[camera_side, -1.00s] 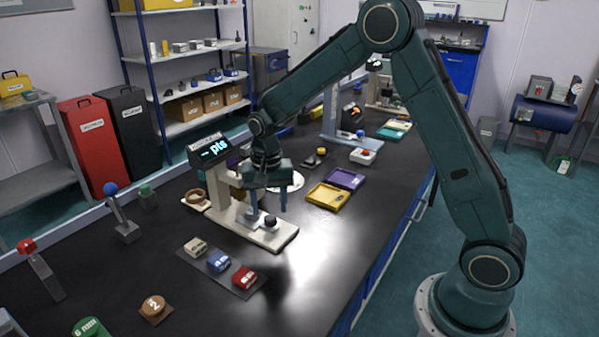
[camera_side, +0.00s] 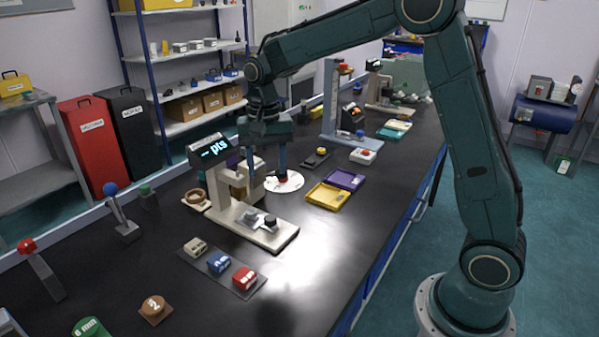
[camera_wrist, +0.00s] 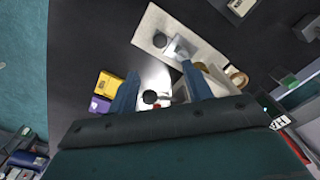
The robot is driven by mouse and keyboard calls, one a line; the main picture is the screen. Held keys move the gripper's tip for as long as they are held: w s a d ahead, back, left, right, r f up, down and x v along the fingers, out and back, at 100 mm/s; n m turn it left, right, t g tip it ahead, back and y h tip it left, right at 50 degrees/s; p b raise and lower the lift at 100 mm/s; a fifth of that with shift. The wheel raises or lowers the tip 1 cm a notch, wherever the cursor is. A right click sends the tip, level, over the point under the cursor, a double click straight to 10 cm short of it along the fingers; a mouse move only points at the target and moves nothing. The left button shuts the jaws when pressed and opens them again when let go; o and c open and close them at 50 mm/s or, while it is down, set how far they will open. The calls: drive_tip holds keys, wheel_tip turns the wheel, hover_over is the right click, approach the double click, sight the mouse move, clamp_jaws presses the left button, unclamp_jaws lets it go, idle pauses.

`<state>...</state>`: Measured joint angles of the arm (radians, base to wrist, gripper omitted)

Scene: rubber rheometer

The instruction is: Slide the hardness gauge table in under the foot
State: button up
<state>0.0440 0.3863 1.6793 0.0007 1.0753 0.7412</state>
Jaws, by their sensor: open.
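The hardness gauge (camera_side: 218,180) has a lit "pts" display and a pale base (camera_side: 282,236). Its small grey table (camera_side: 253,218), with a black knob (camera_side: 270,220), sits on the base toward the front. In the wrist view the table (camera_wrist: 181,47) and knob (camera_wrist: 160,40) show on the base beyond my fingertips. The foot is hard to make out under the gauge head (camera_side: 236,178); I cannot tell its exact alignment with the table. My gripper (camera_side: 268,178) is open and empty, raised behind the table and apart from it. It also shows in the wrist view (camera_wrist: 160,72).
A white disc (camera_side: 272,184) with a dark and red piece lies behind the gauge. Yellow (camera_side: 328,197) and purple (camera_side: 345,179) trays lie to the right. Several labelled blocks (camera_side: 219,262) stand in front.

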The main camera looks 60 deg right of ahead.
sight(270, 217)
drive_tip(key=s+a+t+h, duration=0.1)
drive_tip(key=s+a, duration=0.1)
drive_tip(key=s+a+f+t+h, duration=0.1)
drive_tip(key=s+a+t+h, duration=0.1)
drive_tip(key=shift+s, duration=0.1)
idle(0.6)
drive_tip(key=shift+x, duration=6.9)
drive_tip(key=shift+c, duration=0.4)
drive_tip(key=shift+r, duration=0.1)
clamp_jaws()
